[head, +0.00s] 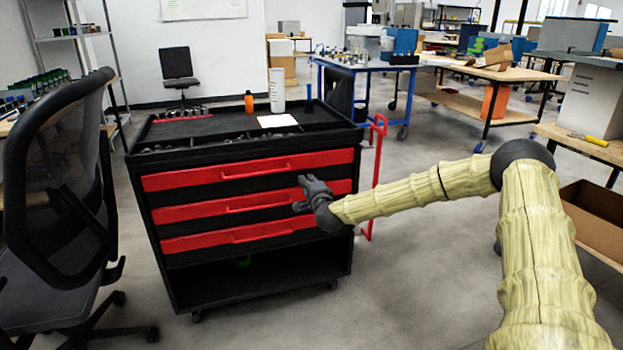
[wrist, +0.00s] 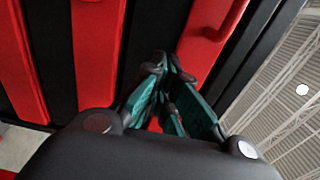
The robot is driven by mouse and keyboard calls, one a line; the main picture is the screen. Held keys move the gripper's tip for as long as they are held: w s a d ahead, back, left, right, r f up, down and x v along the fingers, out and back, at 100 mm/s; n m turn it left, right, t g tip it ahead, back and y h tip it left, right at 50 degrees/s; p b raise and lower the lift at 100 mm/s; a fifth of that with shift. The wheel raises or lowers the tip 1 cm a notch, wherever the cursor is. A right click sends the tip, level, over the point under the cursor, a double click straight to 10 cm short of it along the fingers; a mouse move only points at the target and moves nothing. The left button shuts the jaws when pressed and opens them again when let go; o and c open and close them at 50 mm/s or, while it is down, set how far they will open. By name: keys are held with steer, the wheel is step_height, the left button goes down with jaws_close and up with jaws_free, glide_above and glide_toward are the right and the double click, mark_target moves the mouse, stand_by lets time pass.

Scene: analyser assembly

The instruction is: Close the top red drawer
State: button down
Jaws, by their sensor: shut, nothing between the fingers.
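The black tool cart has three red drawers stacked one above another. The top red drawer (head: 250,169) is the uppermost, with a red bar handle (head: 255,171) across its front. In the head view, its front looks nearly level with the drawers below; any small gap is hard to tell. My gripper (head: 302,192) is in front of the cart's right part, just below the top drawer's front. In the wrist view, my gripper (wrist: 167,66) has its dark fingertips together, with nothing held, close to the red fronts. Contact cannot be told.
The middle red drawer (head: 245,204) and bottom red drawer (head: 240,236) look shut. A bottle, a cylinder and a paper lie on the cart top (head: 210,128). An office chair (head: 60,190) stands at the left. A red side handle (head: 377,165) sticks out at the cart's right.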

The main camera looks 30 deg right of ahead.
steer(key=p+v, duration=0.1)
steer(key=v, duration=0.9)
steer(key=shift+a+f+p, duration=0.2)
steer(key=shift+a+p, duration=0.1)
steer(key=shift+a, duration=0.05)
